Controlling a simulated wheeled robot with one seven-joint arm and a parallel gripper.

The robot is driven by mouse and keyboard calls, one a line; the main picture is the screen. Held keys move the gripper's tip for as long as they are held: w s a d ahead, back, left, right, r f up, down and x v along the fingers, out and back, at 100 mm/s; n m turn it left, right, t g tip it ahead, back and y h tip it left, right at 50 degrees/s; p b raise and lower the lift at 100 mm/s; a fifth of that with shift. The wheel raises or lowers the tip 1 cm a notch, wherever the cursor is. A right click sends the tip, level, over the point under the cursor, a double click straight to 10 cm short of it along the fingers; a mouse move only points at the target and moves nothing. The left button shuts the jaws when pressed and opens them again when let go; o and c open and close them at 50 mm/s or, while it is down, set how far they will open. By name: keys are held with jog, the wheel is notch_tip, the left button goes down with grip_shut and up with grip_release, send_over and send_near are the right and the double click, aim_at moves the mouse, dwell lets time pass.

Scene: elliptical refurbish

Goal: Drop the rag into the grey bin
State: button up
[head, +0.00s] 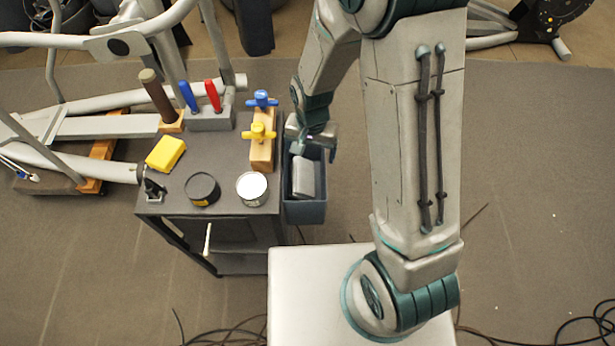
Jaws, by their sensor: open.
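The grey bin (306,212) is a dark blue-grey open box against the right side of the dark cart. A light grey, rounded bundle (303,178), which looks like the rag, lies inside the bin, below its rim. My gripper (312,149) is over the far end of the bin, pointing down, open. It appears apart from the bundle. My gripper and wrist hide the far part of the bin.
The dark cart (225,165) holds a yellow block (165,153), a black tin (202,189), a white-topped can (252,188), a tool holder (211,118) and a wooden block with blue and yellow knobs (262,152). Exercise machines stand behind. Cables (590,320) lie on the floor; the floor right is open.

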jog(key=shift+r, duration=0.1)
notch_tip(320, 180, up, 14)
dwell(0.5)
jog(key=shift+d, duration=0.1)
jog(key=s+d+r+n+t, duration=0.3)
jog(key=s+d+r, duration=0.5)
jog(key=s+d, duration=0.3)
jog(key=shift+s+d, duration=0.4)
jog(key=shift+s, duration=0.25)
dwell(1.5)
